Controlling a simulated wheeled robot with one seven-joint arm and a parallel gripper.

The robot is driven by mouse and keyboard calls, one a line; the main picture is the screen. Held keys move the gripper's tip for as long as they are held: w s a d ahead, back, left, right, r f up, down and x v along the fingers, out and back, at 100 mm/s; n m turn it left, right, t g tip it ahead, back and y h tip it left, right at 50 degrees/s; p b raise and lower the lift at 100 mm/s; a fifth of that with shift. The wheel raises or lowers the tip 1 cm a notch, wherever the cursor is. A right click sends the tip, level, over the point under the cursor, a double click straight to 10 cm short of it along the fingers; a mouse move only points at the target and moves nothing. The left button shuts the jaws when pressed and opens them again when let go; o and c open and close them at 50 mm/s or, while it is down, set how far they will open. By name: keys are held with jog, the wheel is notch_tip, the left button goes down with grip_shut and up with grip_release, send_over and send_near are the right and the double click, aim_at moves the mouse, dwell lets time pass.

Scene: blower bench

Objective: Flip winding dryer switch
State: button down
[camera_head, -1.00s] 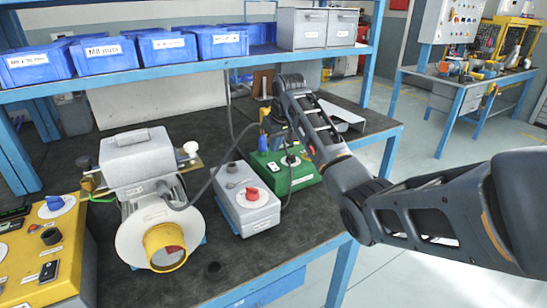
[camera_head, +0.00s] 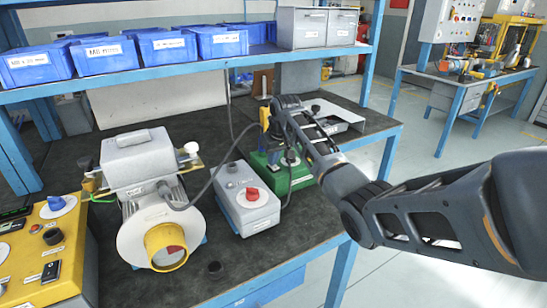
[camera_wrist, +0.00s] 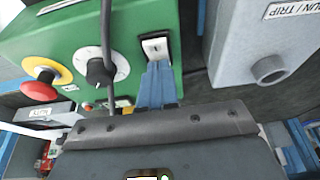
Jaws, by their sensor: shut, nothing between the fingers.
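The green box (camera_head: 285,177) stands on the dark bench top, partly hidden by my arm in the head view. In the wrist view the green box (camera_wrist: 210,42) carries a white rocker switch (camera_wrist: 155,46), a black-and-white dial and a red button on a yellow collar. My gripper (camera_wrist: 156,68) is shut and empty, its narrow blue-grey fingertips right at the lower edge of the rocker switch. I cannot tell whether they touch it. In the head view my wrist hides the fingertips and the switch.
A grey box with a red knob (camera_head: 253,194) stands left of the green box. The blower (camera_head: 157,220) and a yellow control panel (camera_head: 45,245) are farther left. A cable (camera_wrist: 106,45) hangs past the dial. A blue shelf (camera_head: 190,66) with bins spans above.

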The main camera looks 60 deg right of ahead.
aim_at(276, 168)
jog(key=shift+s+a+f, duration=0.15)
jog(key=shift+s+f, duration=0.05)
jog(key=shift+s+a+p, duration=0.35)
jog(key=shift+s+p, duration=0.25)
jog(key=shift+p, duration=0.4)
jog(key=shift+r+p, duration=0.25)
jog(key=shift+p, duration=0.05)
notch_tip(276, 168, up, 4)
jog(key=p, duration=0.3)
jog(key=shift+a+f, duration=0.15)
jog(key=shift+f, duration=0.1)
jog(key=b+v, duration=0.1)
jog(key=v, duration=0.9)
